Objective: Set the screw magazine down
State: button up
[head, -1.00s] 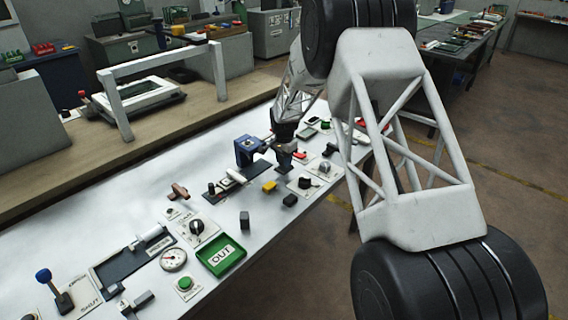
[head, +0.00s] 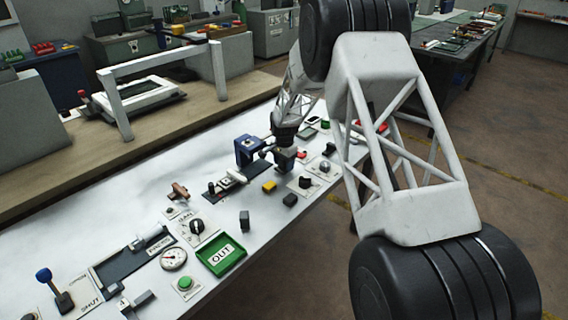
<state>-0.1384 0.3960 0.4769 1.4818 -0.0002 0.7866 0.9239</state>
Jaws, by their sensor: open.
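My gripper (head: 284,161) is at the far part of the white bench, low over its surface, just right of a blue clamp-like fixture (head: 249,150). It is open, but its fingertips are small, dark and partly merged with what is around them. I cannot pick out the screw magazine for certain. It may be hidden at or behind my gripper. I cannot tell whether anything lies between the fingers. A dark base plate (head: 256,171) with a white bar (head: 236,176) lies just left of my gripper.
A yellow block (head: 269,186), a black block (head: 290,200) and an upright dark block (head: 244,221) stand in front of my gripper. A green OUT tray (head: 221,254), a gauge (head: 173,258) and a blue-knobbed lever (head: 44,276) are nearer. The bench's left middle is clear.

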notch_tip(320, 180, up, 12)
jog(key=shift+r, duration=0.15)
dwell(0.7)
dwell(0.5)
